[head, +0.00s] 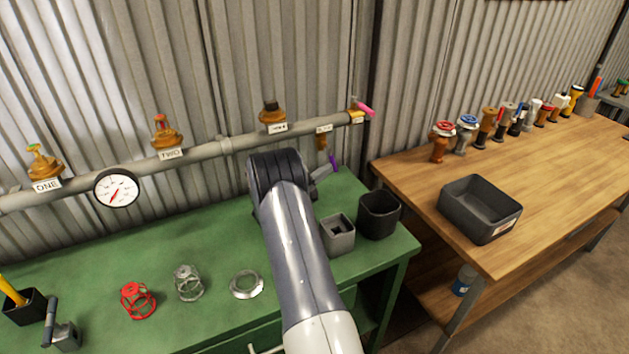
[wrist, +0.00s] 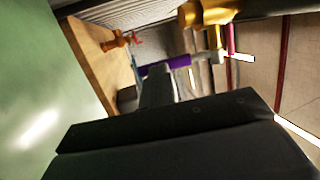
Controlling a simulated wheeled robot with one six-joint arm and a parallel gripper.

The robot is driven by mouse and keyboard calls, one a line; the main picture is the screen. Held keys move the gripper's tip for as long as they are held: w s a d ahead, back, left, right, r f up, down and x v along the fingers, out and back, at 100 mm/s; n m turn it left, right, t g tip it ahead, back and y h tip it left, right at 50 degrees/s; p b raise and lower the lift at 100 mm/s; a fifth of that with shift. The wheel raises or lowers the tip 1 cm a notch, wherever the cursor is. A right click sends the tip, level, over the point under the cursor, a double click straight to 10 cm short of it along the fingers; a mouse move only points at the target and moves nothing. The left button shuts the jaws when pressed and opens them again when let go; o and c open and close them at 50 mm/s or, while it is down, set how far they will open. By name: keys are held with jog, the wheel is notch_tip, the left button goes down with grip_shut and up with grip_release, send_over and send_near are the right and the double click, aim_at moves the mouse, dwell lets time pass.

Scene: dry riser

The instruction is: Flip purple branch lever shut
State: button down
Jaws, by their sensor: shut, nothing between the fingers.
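The purple lever (head: 334,161) hangs near the right end of the grey pipe, below its brass branch fitting (head: 322,142). In the wrist view the purple lever (wrist: 168,65) lies crosswise, just beyond my fingertips, with the brass fitting (wrist: 206,14) beside it. My gripper (head: 324,172) is shut and empty close to the lever in the head view. In the wrist view my gripper (wrist: 156,78) partly covers the lever's near end. I cannot tell whether they touch.
A pink lever (head: 365,108) sits at the pipe end. A grey holder (head: 338,237) and a black bin (head: 379,222) stand below on the green bench (head: 225,318). The pressure gauge (head: 116,189) and labelled valves line the pipe leftward. A wooden table (head: 545,200) stands right.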

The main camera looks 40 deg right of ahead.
jog(key=s+d+r+h+b, duration=0.1)
jog(key=d+r+b, duration=0.2)
jog(key=d, duration=0.4)
jog(key=shift+s+d+r+h, duration=0.3)
jog(key=shift+s+d+r, duration=0.1)
dwell(0.4)
jog(key=shift+r+n, duration=0.1)
jog(key=shift+n, duration=0.2)
dwell(0.4)
jog(key=b+v, duration=0.1)
jog(key=v, duration=0.9)
jog(key=shift+a, duration=0.35)
